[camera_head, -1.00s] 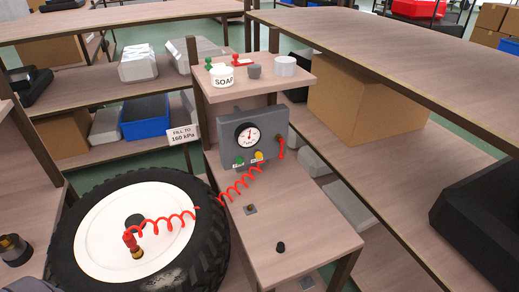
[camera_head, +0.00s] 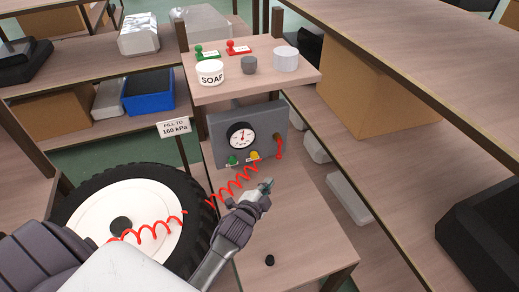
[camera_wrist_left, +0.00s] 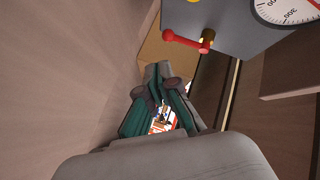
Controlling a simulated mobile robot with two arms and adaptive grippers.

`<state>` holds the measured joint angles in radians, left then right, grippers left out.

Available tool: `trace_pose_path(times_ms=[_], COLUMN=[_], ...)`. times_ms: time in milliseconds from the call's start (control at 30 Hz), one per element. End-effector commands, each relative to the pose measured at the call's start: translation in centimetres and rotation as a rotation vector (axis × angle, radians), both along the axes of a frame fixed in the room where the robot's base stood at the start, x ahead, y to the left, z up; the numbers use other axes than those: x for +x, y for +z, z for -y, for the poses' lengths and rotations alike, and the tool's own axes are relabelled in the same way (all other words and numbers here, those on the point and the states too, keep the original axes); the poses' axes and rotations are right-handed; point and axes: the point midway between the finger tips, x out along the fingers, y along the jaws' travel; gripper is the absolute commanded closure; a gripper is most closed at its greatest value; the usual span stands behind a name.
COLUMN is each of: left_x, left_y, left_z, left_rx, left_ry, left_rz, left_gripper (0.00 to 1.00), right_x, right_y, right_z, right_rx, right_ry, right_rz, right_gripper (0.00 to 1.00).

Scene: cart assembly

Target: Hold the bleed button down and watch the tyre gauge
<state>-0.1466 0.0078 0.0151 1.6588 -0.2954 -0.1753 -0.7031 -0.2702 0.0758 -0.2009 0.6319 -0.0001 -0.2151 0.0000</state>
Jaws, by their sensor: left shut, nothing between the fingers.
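The grey gauge box (camera_head: 221,128) stands at the back of the bench under the shelf. Its round tyre gauge (camera_head: 241,136) has a white dial; the reading is too small to tell. A green button (camera_head: 233,160) and a yellow button (camera_head: 254,155) sit below the dial; their labels are not legible. My left gripper (camera_head: 266,184) is shut and empty, in front of the box, below and right of the yellow button, apart from it. In the left wrist view, the closed fingers (camera_wrist_left: 165,85) point past the box. My right gripper is not in view.
A red coiled hose (camera_head: 235,184) runs from the box toward the tyre (camera_head: 100,178); my left arm hides its far end. The shelf above holds a soap tub (camera_head: 209,72), stamps and small pots. A "FILL TO 160 kPa" sign (camera_head: 174,127) hangs left. A black cap (camera_head: 269,260) lies on the bench.

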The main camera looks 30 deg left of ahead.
Motion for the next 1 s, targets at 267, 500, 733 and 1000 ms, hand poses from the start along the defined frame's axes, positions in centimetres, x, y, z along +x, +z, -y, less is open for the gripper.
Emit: trace_pose_path(times_ms=[267, 500, 733, 1000], left_x=[0.0, 1.2, 3.5, 5.4], left_y=[0.0, -0.2, -0.2, -0.1], left_z=[0.0, -1.4, -3.9, -6.0], left_rx=[-0.002, 0.0, 0.0, -0.001], left_ry=[0.001, 0.0, 0.001, 0.0], left_rz=[-0.001, -0.001, -0.001, -0.002], left_gripper=[1.0, 1.0, 1.0, 1.0], right_x=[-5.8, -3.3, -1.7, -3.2], right_y=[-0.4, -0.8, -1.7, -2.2], right_z=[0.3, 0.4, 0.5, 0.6], right_rx=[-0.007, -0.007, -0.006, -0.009], right_ry=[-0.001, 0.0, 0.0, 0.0], right_rz=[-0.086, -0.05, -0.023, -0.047], right_gripper=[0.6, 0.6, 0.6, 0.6])
